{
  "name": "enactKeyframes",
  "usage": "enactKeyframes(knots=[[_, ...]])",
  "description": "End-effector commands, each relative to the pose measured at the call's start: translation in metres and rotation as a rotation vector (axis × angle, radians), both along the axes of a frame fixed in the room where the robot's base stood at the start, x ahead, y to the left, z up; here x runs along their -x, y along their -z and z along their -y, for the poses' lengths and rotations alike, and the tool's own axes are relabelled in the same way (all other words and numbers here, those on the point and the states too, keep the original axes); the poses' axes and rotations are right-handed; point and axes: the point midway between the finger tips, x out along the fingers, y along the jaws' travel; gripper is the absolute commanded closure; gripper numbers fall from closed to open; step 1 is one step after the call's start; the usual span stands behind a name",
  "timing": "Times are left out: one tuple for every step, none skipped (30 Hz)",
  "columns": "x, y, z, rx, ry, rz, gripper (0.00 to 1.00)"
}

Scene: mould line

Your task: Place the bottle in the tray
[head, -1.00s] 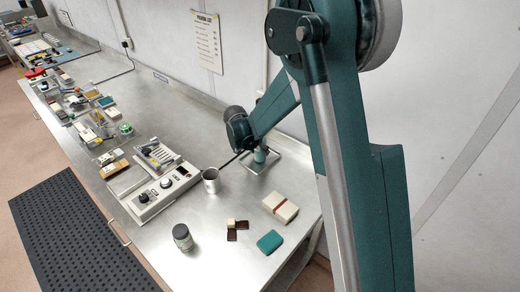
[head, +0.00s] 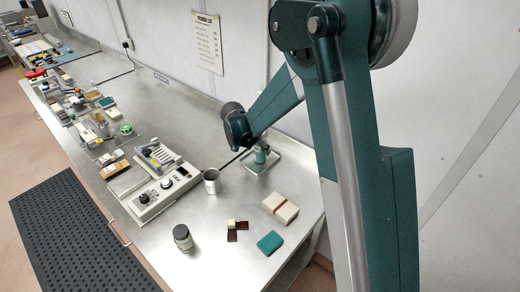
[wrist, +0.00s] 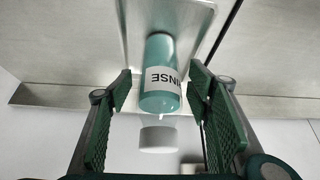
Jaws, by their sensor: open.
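The bottle is teal with a white cap and a white label with black letters; it shows large in the wrist view (wrist: 160,85). In the head view the bottle (head: 261,155) is small and partly covered by my arm. It appears upright on the shallow metal tray (head: 288,152), whose surface also shows behind it in the wrist view (wrist: 140,15). My gripper (wrist: 168,95) is open, with its green finger pads on either side of the bottle and visible gaps to both.
A metal cup (head: 211,181), a grey-lidded jar (head: 183,237), a cream box with a brown band (head: 281,207) and a teal block (head: 270,242) stand nearby. A control panel (head: 158,190) lies to the left. The wall (head: 320,130) is close behind the tray.

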Motion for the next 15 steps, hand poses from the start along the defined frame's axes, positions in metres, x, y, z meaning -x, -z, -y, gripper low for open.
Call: enactKeyframes(knots=[[0.003,-0.006,-0.002,0.0,-0.001,0.0,0.5],[0.005,-0.009,-0.003,0.0,-0.001,0.0,0.5],[0.007,-0.014,-0.005,0.0,-0.001,0.0,0.5],[0.008,-0.017,-0.006,0.0,-0.001,0.0,0.5],[0.009,-0.021,-0.008,0.0,-0.001,0.0,0.5],[0.011,-0.025,-0.009,0.0,-0.001,0.0,0.5],[0.013,-0.029,-0.01,0.0,-0.001,0.0,0.5],[0.015,-0.032,-0.011,0.001,0.0,-0.001,0.5],[0.017,-0.037,-0.013,0.001,0.0,-0.001,0.5],[0.018,-0.04,-0.015,0.001,0.0,-0.001,0.5],[0.019,-0.044,-0.016,0.001,-0.002,-0.001,0.5],[0.021,-0.049,-0.018,0.0,-0.001,0.0,0.5],[0.023,-0.052,-0.019,0.0,-0.001,0.0,0.5],[0.025,-0.055,-0.02,0.0,-0.001,0.0,0.5],[0.026,-0.059,-0.022,0.0,-0.001,0.0,0.5]])
